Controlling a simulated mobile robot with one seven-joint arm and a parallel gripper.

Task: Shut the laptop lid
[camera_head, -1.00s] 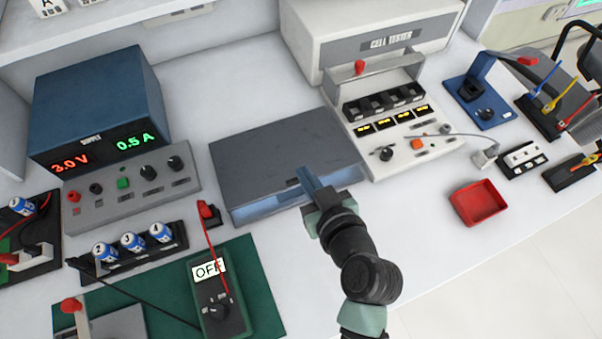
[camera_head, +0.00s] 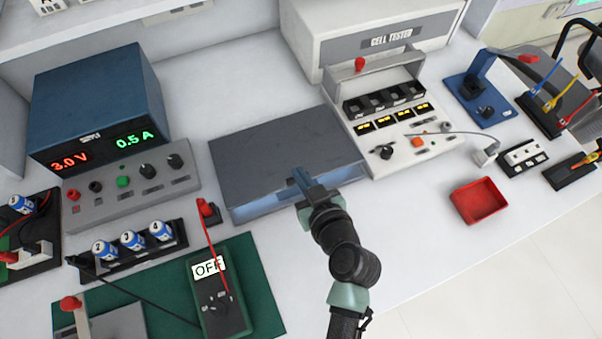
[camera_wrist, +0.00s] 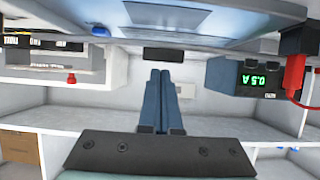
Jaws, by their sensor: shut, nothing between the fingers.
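The laptop (camera_head: 280,150) lies in the middle of the bench with its dark grey lid facing up. Its lid is low over the base but not flush, and a pale blue band (camera_head: 262,203) shows along the near side. My gripper (camera_head: 297,175) is shut and empty at the lid's near edge; whether it touches is unclear. In the wrist view the closed fingertips (camera_wrist: 160,73) point away from the camera. The laptop's bluish lit underside or deck (camera_wrist: 200,20) spans the top of that view. The laptop's hinge is hidden.
A power supply (camera_head: 98,105) stands left of the laptop and a cell tester (camera_head: 400,150) right. A red probe post (camera_head: 208,211), a battery holder (camera_head: 130,252) and a multimeter (camera_head: 222,300) on a green mat are near left. A red tray (camera_head: 480,201) sits right. Bare bench lies in front.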

